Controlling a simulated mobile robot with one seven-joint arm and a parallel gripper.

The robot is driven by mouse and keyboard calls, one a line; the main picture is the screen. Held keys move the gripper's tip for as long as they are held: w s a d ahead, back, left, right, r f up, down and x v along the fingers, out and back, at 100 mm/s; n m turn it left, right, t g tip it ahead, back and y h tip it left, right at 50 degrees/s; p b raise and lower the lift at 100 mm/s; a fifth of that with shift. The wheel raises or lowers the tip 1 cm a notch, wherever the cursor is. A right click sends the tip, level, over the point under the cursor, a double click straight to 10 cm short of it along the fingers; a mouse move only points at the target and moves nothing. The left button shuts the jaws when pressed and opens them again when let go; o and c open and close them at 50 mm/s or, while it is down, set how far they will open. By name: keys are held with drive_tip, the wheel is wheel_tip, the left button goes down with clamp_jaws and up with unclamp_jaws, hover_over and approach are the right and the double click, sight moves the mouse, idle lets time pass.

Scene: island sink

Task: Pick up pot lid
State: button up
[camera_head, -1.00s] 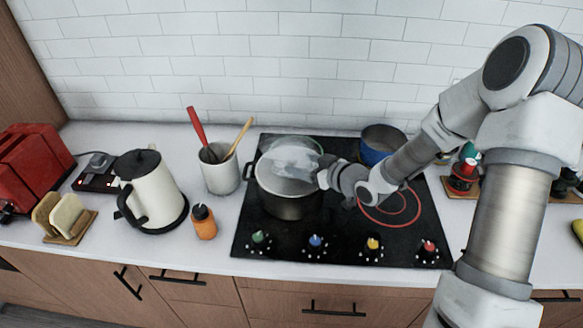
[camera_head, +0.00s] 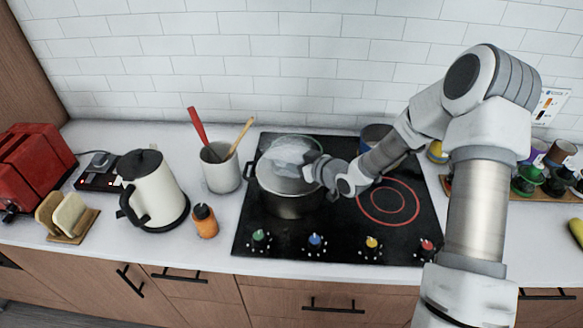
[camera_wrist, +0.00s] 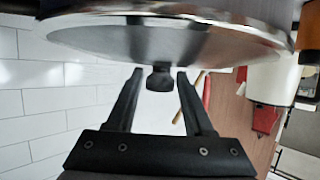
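The pot (camera_head: 286,206) stands on the left part of the black cooktop. Its round lid (camera_wrist: 205,40) shows in the wrist view as a shiny disc with a dark knob (camera_wrist: 160,82). My gripper (camera_wrist: 160,73) is open, with one finger on each side of the knob. Narrow gaps show between knob and fingers, with no clear contact.
A blue pot (camera_head: 375,134) stands behind my arm. A utensil crock (camera_head: 221,172), a white kettle (camera_head: 153,190) and an orange bottle (camera_head: 204,222) stand left of the cooktop (camera_head: 335,238). The tiled wall (camera_head: 300,75) is behind. The front right burner area is clear.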

clamp_jaws()
drive_tip(key=shift+r, duration=0.1)
